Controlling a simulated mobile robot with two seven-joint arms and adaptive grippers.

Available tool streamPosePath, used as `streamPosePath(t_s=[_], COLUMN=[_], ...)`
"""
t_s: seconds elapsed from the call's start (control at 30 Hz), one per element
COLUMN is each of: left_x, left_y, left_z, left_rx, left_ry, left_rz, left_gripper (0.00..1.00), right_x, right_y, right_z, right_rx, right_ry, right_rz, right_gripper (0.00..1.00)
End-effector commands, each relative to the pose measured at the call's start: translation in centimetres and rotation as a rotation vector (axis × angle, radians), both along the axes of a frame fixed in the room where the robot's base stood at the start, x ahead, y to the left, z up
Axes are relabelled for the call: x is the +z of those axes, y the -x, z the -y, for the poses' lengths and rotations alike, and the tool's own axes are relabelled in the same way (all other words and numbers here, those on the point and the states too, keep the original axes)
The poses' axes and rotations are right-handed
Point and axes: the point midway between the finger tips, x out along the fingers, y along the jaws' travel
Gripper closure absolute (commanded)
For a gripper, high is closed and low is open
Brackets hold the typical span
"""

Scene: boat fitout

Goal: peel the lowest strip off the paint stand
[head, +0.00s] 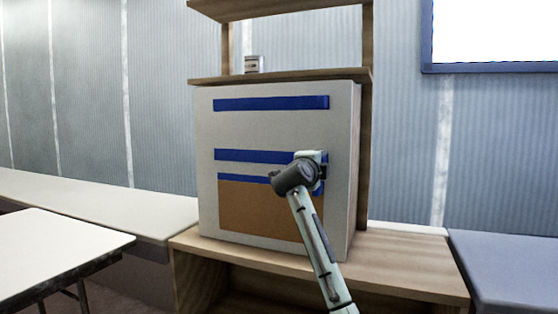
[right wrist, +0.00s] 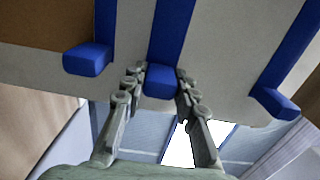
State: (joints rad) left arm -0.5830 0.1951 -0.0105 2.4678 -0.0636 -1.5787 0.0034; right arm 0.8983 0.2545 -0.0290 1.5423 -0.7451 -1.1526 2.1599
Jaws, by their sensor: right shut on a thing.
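The paint stand (head: 265,130) is a pale box with three blue strips across its front. The lowest strip (head: 236,178) runs along the top edge of a brown area. The middle strip (head: 245,156) is just above it and the top strip (head: 270,103) is higher. My right gripper (head: 321,164) is at the right ends of the lower two strips, partly covering them. In the right wrist view its fingers (right wrist: 161,82) are shut on the end tab of the middle strip (right wrist: 167,40). The lowest strip's tab (right wrist: 88,58), beside the brown area, is free of the fingers. My left gripper is out of view.
The stand rests on a wooden bench (head: 400,273) under a wooden shelf (head: 280,75) that holds a small object (head: 253,64). A white table (head: 55,245) is at the left and a blue-grey surface (head: 510,265) at the right.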

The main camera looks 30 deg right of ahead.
Motion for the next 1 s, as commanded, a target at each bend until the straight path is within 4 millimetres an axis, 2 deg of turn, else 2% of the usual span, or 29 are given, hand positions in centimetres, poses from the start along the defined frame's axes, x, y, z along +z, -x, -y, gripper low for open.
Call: streamPosePath(t_s=[1.0], left_x=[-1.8], left_y=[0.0], left_z=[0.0], left_rx=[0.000], left_ry=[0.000], left_rz=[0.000], left_gripper=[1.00], right_x=[-0.1], right_y=[2.2], right_z=[-2.6], right_rx=[0.001], right_ry=[0.000], right_rz=[0.000], right_gripper=[0.97])
